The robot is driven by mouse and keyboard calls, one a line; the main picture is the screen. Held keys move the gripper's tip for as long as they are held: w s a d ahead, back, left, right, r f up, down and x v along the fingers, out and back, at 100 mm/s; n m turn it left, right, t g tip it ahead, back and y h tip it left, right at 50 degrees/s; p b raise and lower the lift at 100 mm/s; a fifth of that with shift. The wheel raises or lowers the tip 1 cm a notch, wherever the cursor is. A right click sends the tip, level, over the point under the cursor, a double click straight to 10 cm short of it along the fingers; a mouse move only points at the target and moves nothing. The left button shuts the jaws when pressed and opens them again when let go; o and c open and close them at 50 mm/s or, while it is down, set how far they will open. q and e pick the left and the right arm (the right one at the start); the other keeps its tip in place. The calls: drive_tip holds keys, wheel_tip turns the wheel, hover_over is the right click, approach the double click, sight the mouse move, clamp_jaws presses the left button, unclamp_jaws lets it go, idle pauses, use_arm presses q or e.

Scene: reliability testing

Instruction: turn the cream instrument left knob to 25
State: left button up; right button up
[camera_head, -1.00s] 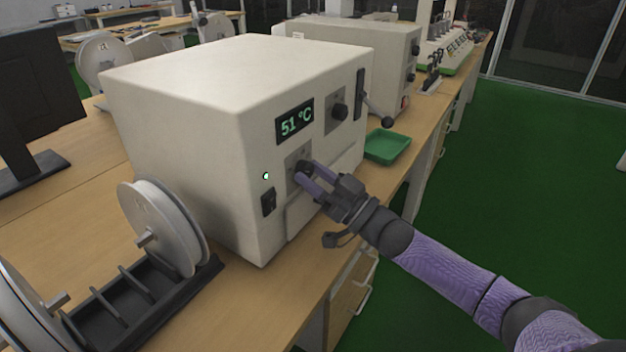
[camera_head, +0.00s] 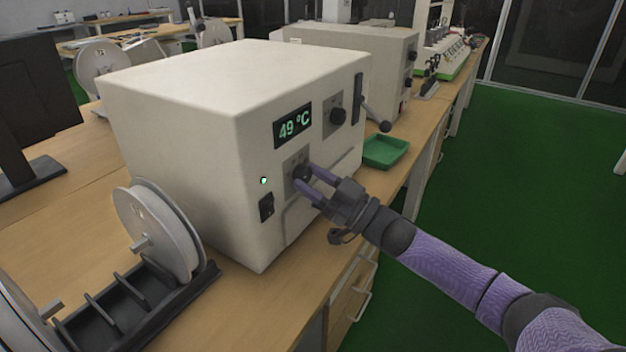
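The cream instrument (camera_head: 180,130) is a large box on the bench, with a display (camera_head: 293,125) reading 49 °C on its front. Its left knob (camera_head: 301,170) is the dark lower one, on a grey plate below the display. My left gripper is not in view.
A black switch (camera_head: 266,206) is left of the knob. A reel stand (camera_head: 125,300) is at front left. Open floor lies right.

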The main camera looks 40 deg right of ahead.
drive_tip(key=o, duration=0.4)
drive_tip(key=shift+s+d, duration=0.1)
drive_tip(key=shift+s, duration=0.1)
use_arm(q)
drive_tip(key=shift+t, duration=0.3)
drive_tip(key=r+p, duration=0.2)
drive_tip(key=p, duration=0.1)
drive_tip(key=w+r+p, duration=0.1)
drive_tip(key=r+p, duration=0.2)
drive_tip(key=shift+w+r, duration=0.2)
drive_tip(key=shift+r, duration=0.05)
use_arm(e)
drive_tip(key=s+d, duration=0.2)
drive_tip(key=s, duration=0.2)
drive_tip(key=s+d, duration=0.2)
drive_tip(key=s, duration=0.2)
drive_tip(key=s+d+f, duration=0.1)
drive_tip(key=s+d, duration=0.1)
drive_tip(key=s, duration=0.2)
drive_tip(key=shift+s+d, duration=0.35)
drive_tip(key=shift+s, duration=0.05)
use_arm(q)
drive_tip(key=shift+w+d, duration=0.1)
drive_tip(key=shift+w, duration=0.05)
use_arm(e)
drive_tip(key=shift+f, duration=0.15)
